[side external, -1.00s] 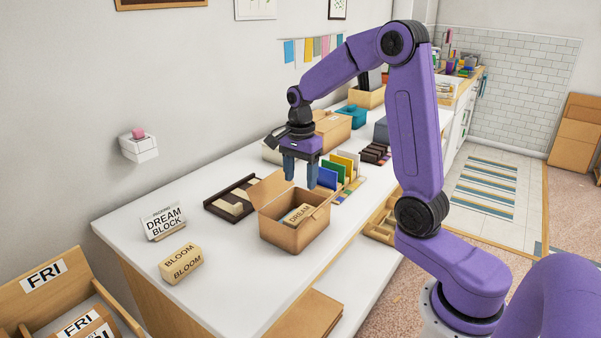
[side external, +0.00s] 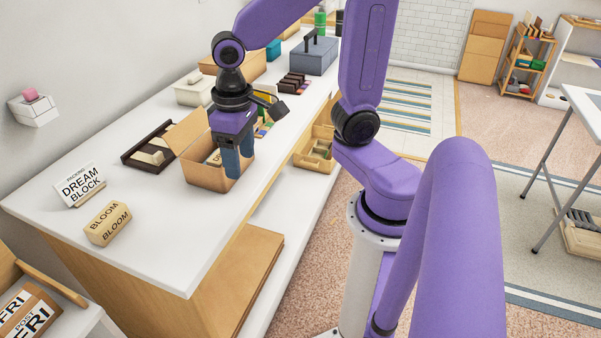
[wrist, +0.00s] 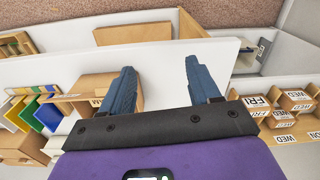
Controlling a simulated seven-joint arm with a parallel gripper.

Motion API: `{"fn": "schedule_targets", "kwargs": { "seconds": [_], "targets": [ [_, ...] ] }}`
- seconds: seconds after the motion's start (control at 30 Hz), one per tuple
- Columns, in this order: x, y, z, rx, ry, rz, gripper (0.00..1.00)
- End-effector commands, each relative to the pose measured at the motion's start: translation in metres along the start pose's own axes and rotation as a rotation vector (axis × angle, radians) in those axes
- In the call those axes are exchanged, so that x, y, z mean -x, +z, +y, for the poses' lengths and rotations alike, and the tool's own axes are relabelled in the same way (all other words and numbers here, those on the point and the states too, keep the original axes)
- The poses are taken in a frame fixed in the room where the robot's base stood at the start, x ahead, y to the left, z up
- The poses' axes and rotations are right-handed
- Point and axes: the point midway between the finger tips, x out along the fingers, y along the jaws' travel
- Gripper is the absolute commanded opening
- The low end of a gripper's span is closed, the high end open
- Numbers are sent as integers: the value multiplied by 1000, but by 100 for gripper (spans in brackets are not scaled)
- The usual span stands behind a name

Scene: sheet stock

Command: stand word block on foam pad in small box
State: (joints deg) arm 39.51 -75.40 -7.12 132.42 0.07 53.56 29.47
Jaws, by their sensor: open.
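The small open cardboard box (side external: 203,176) stands on the white counter with a flap raised on its left. A pale wooden word block (side external: 214,158) is inside it, partly hidden by my gripper; whether it lies or stands is unclear now. A letter M on the block (wrist: 95,102) shows in the wrist view. No foam pad can be made out. My gripper (side external: 236,168) is open and empty, pointing down at the box's right side, overlapping it in the picture. In the wrist view my gripper (wrist: 163,82) has its left finger before the box and its right finger over white counter.
A BLOOM block (side external: 108,222) and a DREAM BLOCK card (side external: 80,185) stand at the counter's near left. A dark tray (side external: 150,148) with pale pieces lies left of the box. Coloured cards (wrist: 32,112) stand beyond the box.

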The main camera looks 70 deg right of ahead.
Motion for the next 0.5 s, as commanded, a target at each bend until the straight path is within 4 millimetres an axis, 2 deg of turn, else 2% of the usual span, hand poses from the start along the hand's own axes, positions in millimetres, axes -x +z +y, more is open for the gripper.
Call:
{"fn": "schedule_targets", "kwargs": {
  "seconds": [0.03, 0.3, 0.5],
  "targets": [
    [0, 15, -5, 108, -2, 1, 62],
    [-4, 84, -18, 657, -10, 4, 62],
    [-6, 116, -18, 918, -14, 6, 62]
  ]
}}
